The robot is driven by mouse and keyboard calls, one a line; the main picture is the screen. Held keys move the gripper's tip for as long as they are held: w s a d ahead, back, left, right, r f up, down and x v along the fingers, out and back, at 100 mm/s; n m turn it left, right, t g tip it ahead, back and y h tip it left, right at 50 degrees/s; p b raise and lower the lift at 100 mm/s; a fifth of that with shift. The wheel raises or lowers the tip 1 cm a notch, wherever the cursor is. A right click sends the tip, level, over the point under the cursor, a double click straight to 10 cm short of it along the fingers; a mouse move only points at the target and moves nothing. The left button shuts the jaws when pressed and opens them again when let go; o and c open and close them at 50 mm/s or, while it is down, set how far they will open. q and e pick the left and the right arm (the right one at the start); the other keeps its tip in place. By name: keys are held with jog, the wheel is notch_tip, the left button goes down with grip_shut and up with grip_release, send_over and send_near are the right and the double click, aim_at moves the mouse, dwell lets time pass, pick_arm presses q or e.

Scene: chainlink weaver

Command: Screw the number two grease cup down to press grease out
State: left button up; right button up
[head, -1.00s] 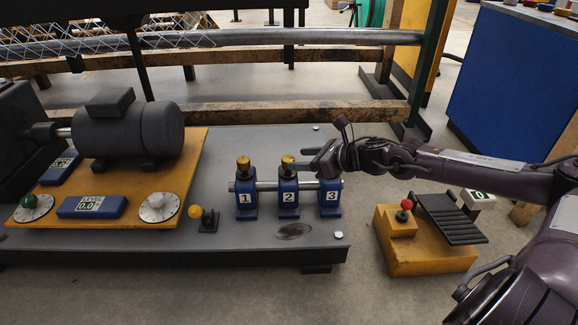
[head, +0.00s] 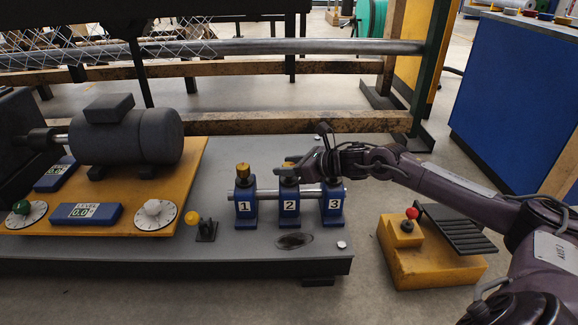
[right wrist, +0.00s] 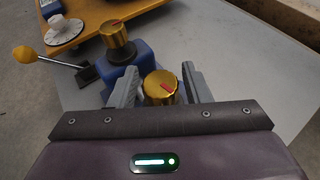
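The number two grease cup is a gold knurled cap with a red mark, on the blue block labelled 2 (head: 289,206). In the right wrist view the cup (right wrist: 160,88) sits between the two grey fingers of my right gripper (right wrist: 158,69). The fingers are open, one on each side, with narrow gaps to the cap. In the head view my right gripper (head: 287,168) comes in from the right at the cup's height and partly hides it. My left gripper is not in view.
The number one cup (head: 243,169) stands close on the left, on its own blue block. Block 3 (head: 332,207) is under my right wrist. A yellow-knobbed lever (head: 192,218) and a motor (head: 130,135) are further left. A yellow pedal box (head: 430,262) stands on the floor at right.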

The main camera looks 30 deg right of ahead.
jog(key=c, duration=0.7)
